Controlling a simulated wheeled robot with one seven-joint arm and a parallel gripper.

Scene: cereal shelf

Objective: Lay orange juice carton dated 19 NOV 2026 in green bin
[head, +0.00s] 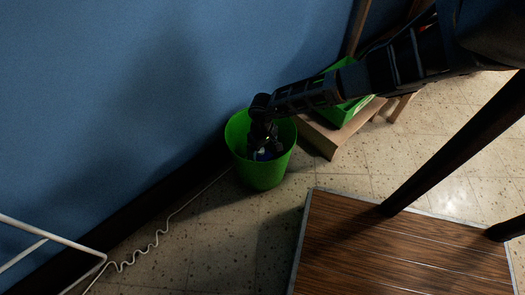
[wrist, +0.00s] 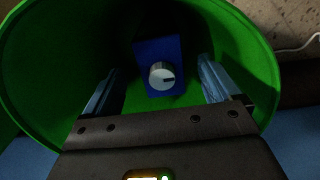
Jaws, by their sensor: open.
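The green bin (head: 262,178) stands on the floor by the blue wall; its inside wall fills much of the wrist view (wrist: 40,80). My gripper (head: 264,148) reaches down into the bin from above. In the wrist view my gripper (wrist: 157,80) is open, with one finger on each side and a gap between them. A blue carton with a pale round cap (wrist: 158,50) lies inside the bin, seen beyond and between the fingertips, apart from both. Its date and label cannot be read. In the head view it is mostly hidden by my gripper.
A green crate (head: 347,110) sits on a low wooden shelf right of the bin. A brown wood-topped table (head: 400,250) stands in front. A white coiled cable (head: 140,254) runs along the floor, and a white rack (head: 50,235) is at lower left.

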